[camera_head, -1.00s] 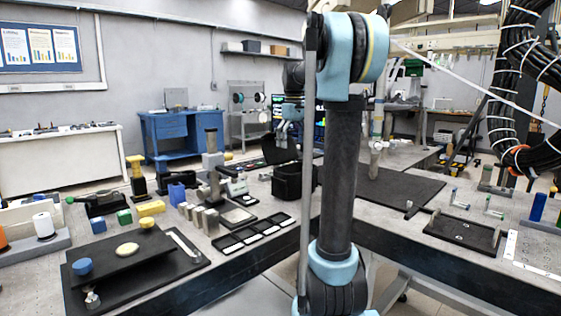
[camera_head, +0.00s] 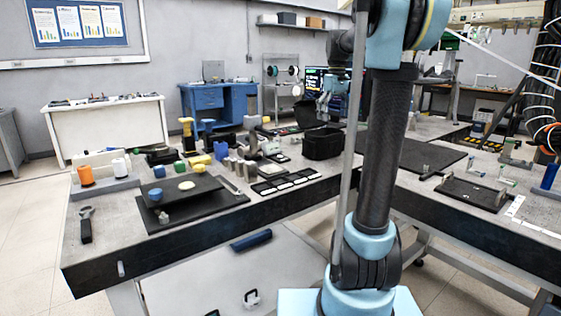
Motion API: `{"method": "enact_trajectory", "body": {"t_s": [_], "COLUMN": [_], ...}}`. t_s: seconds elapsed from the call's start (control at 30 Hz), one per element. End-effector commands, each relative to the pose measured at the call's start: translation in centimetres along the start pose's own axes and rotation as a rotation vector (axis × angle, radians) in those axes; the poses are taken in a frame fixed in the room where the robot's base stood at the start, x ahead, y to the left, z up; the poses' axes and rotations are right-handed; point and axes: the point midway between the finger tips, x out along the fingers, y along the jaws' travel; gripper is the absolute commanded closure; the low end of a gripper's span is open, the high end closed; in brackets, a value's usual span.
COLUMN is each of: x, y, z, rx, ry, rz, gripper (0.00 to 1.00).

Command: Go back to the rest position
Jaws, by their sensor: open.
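My arm rises from its base at the lower right of the head view, in front of the corner between the two benches.
The right bench (camera_head: 440,207) holds a black fixture plate (camera_head: 470,195). Floor (camera_head: 30,215) is clear at the left.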

Motion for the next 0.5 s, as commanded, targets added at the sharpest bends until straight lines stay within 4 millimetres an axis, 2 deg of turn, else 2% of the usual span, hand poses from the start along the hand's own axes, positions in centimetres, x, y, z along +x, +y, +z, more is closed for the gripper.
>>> {"method": "enact_trajectory", "body": {"t_s": [0.1,0.27,0.5], "x": [0.5,1.1,2.8], "y": [-1.6,-3.1,-5.5], "z": [0.3,1.6,5.0], "rx": [0.002,0.025,0.088], "ry": [0.006,0.015,0.032], "rz": [0.003,0.009,0.019], "gripper": [0.06,0.06,0.06]}}
